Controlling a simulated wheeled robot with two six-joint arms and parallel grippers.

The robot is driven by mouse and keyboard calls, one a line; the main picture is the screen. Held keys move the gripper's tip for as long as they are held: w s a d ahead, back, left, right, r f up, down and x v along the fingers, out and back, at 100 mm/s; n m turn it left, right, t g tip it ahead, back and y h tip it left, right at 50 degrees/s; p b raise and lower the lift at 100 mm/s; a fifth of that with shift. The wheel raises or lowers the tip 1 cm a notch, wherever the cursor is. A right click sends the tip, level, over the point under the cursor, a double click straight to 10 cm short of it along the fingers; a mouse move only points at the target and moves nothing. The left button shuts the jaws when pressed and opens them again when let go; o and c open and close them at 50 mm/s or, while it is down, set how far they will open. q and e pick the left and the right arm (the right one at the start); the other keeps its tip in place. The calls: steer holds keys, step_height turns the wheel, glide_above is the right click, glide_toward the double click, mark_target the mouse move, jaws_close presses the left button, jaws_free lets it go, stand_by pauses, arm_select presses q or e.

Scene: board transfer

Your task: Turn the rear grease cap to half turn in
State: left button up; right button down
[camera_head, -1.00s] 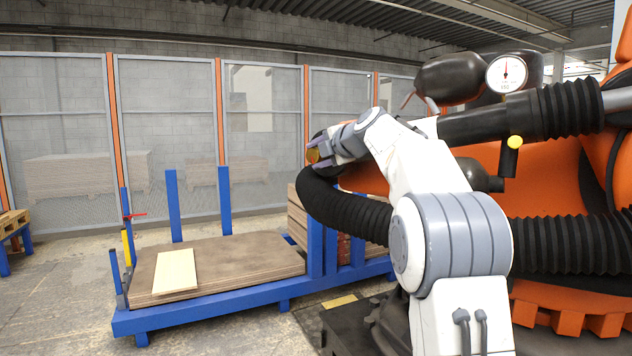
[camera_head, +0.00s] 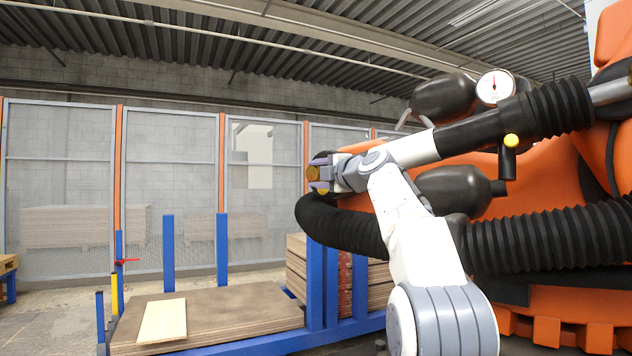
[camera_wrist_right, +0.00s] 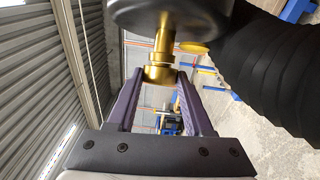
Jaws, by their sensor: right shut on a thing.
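A brass-yellow grease cap (camera_head: 312,173) sits at the left end of the orange machine, above the black ribbed hose. In the right wrist view the cap (camera_wrist_right: 159,75) is on a brass stem below a dark round body. My right gripper (camera_head: 318,173) is shut on this cap, one purple finger above it and one below in the head view. I cannot tell from the frames which cap is the rear one. The cap's turn mark is not visible. My left gripper is out of view.
The black ribbed hose (camera_head: 345,226) bulges just below my right gripper. A dark cylinder (camera_head: 443,97) and a pressure gauge (camera_head: 495,87) sit above the arm. A blue cart (camera_head: 250,346) with boards stands at the lower left, before a mesh fence (camera_head: 170,190).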

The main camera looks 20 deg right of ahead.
stand_by(0.3)
steer(key=shift+c, duration=1.5)
jaws_free()
steer(key=shift+s+f+b, duration=0.1)
steer(key=shift+s+b, duration=0.25)
steer(key=shift+b, duration=0.05)
steer(key=s+d+b, duration=0.1)
steer(key=s+b, duration=0.3)
steer(key=s, duration=0.5)
steer(key=shift+s+d+b, duration=0.2)
steer(key=shift+s+b, duration=0.15)
steer(key=shift+f, duration=0.1)
